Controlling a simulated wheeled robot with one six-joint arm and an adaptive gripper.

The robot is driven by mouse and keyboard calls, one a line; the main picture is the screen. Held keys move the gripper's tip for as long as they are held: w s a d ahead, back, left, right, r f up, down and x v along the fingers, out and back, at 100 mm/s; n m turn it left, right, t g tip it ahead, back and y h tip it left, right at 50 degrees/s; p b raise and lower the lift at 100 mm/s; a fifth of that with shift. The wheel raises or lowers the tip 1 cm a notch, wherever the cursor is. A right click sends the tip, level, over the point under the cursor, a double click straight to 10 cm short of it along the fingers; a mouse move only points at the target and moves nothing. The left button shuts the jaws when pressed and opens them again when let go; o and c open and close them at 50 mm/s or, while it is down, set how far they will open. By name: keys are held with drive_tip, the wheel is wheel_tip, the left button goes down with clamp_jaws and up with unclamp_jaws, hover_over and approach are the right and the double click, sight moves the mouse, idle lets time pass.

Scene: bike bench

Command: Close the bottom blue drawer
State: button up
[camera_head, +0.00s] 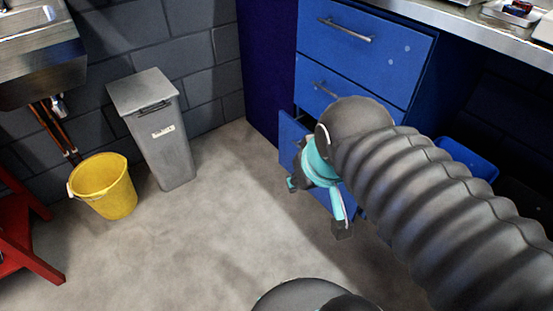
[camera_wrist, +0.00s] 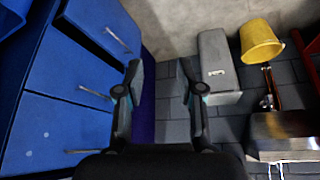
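The bottom blue drawer (camera_head: 289,130) stands partly out from the cabinet in the head view. My gripper and arm hide most of its front. In the wrist view, where the scene is upside down, its blue front (camera_wrist: 85,22) and metal handle (camera_wrist: 117,38) show at upper left. My gripper (camera_head: 317,207) is in front of the drawer in the head view; contact cannot be told. In the wrist view its two fingers (camera_wrist: 160,72) are spread apart with nothing between them.
The middle drawer (camera_head: 345,85) and top drawer (camera_head: 372,42) look flush. A grey bin (camera_head: 160,140), a yellow bucket (camera_head: 104,188) and a red stand (camera_head: 20,235) are at left. A blue container (camera_head: 467,158) is under the bench at right. The floor (camera_head: 215,230) left of my gripper is clear.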

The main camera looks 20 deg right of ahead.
drive_tip(key=w+d+f+n+g+h+b, duration=0.1)
drive_tip(key=w+d+f+n+g+h, duration=0.15)
drive_tip(key=w+n, duration=0.45)
drive_tip(key=w+d+f+n+g+h+b, duration=0.1)
drive_tip(key=w+d+f+n+g+h, duration=0.2)
drive_tip(key=w+n, duration=0.4)
drive_tip(key=w+d+f+n+g+h+b, duration=0.1)
drive_tip(key=w+f+n+h, duration=0.1)
drive_tip(key=w+f+n, duration=0.5)
drive_tip(key=w+a+f+n+h+b, duration=0.2)
drive_tip(key=w+f+n+h, duration=0.6)
drive_tip(key=w+f+n, duration=1.05)
drive_tip(key=d+f+m, duration=0.1)
drive_tip(key=d, duration=0.3)
drive_tip(key=s+d+f+m, duration=0.1)
drive_tip(key=d+f, duration=0.1)
drive_tip(key=d, duration=0.3)
drive_tip(key=d+f+m, duration=0.1)
drive_tip(key=d+f, duration=0.1)
drive_tip(key=d, duration=0.2)
drive_tip(key=shift+s+d+m+h, duration=0.25)
drive_tip(key=shift+s+d, duration=0.15)
clamp_jaws()
